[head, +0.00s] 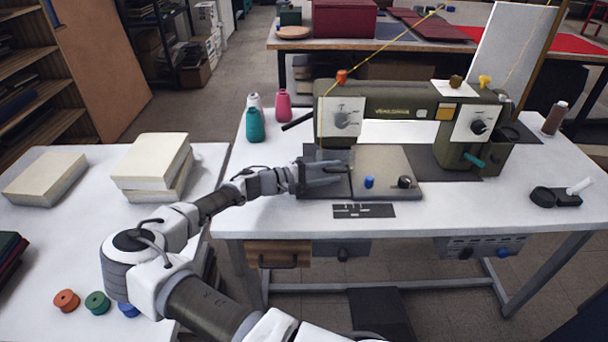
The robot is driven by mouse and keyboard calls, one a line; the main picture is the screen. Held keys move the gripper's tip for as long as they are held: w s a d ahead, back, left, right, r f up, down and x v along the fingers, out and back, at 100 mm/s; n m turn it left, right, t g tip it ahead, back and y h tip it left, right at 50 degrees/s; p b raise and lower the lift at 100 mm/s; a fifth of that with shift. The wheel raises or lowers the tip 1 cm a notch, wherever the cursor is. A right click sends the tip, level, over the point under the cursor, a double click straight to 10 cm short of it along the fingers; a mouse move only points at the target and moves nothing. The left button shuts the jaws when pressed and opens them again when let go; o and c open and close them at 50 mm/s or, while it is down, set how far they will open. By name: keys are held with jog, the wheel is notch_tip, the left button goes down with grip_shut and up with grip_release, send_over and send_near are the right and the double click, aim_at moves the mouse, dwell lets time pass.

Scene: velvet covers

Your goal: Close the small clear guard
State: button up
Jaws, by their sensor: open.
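An olive-green sewing machine (390,106) stands on the white table. Its head with a dial is at the left end, above a flat grey bed (385,160). A faint, pale see-through patch (335,154) below the head, by the needle area, may be the small clear guard; its edges and whether it stands open or shut cannot be made out. My gripper (342,170) is open at the left end of the bed, just below the head. Its fingers point right. I cannot tell whether they touch anything.
Teal and pink thread cones (254,125) stand left of the machine. A blue knob (369,182) and a dark knob (404,182) are on the bed's front. A dark slotted plate (363,210) lies in front. Yellow thread runs up from the head.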

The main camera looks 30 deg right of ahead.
jog(key=a, duration=0.5)
jog(key=a+r+p, duration=0.1)
jog(key=a, duration=0.5)
jog(key=w+a+r, duration=0.1)
jog(key=a, duration=0.4)
jog(key=shift+w+a, duration=0.1)
jog(key=shift+a, duration=0.1)
